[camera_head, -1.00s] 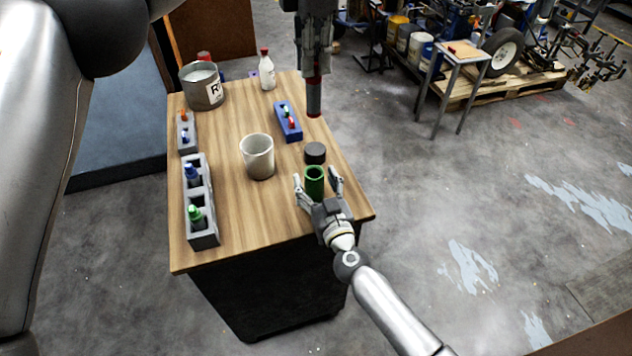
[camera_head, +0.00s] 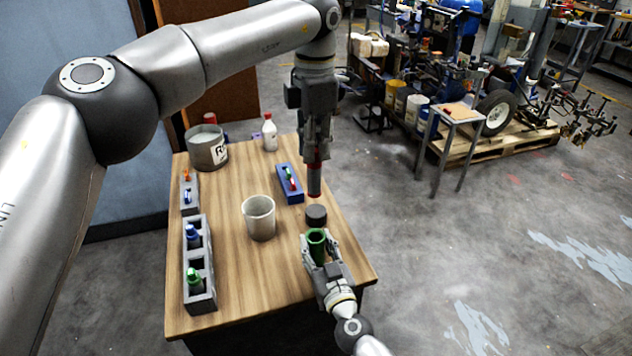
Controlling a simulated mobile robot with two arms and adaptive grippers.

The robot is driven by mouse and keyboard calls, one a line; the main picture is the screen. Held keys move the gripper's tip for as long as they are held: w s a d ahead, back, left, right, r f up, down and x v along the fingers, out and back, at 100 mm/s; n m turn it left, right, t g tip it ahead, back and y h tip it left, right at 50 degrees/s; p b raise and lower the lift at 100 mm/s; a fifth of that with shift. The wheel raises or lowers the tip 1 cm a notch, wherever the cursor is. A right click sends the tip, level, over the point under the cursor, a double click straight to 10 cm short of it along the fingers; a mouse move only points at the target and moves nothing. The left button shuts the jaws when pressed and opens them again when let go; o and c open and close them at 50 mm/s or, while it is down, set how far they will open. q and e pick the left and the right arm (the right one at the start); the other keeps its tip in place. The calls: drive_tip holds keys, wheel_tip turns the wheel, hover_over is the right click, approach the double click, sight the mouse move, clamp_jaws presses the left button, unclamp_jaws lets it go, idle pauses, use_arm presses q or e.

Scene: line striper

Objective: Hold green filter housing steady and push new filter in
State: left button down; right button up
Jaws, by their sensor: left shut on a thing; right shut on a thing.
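The green filter housing (camera_head: 317,240) stands upright with its open top up, near the right front of the wooden table. My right gripper (camera_head: 318,252) is shut on the housing from the front side. My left gripper (camera_head: 315,162) points down and is shut on the new filter (camera_head: 314,181), a dark cylinder with a red band at its top and a red lower rim. The filter hangs upright above the table, apart from the housing and higher in the picture. A dark round cap (camera_head: 316,215) sits just behind the housing.
A whitish cup (camera_head: 259,219) stands left of the housing. A blue holder (camera_head: 290,184) with small parts lies behind it. Grey block holders (camera_head: 198,266) with bottles line the left edge. A large can (camera_head: 207,148) and a white bottle (camera_head: 269,132) stand at the back.

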sight(315, 192)
use_arm(q)
wheel_tip(315, 192, down, 11)
drive_tip(key=shift+f, duration=0.2)
idle(0.5)
wheel_tip(315, 192, down, 8)
idle(6.4)
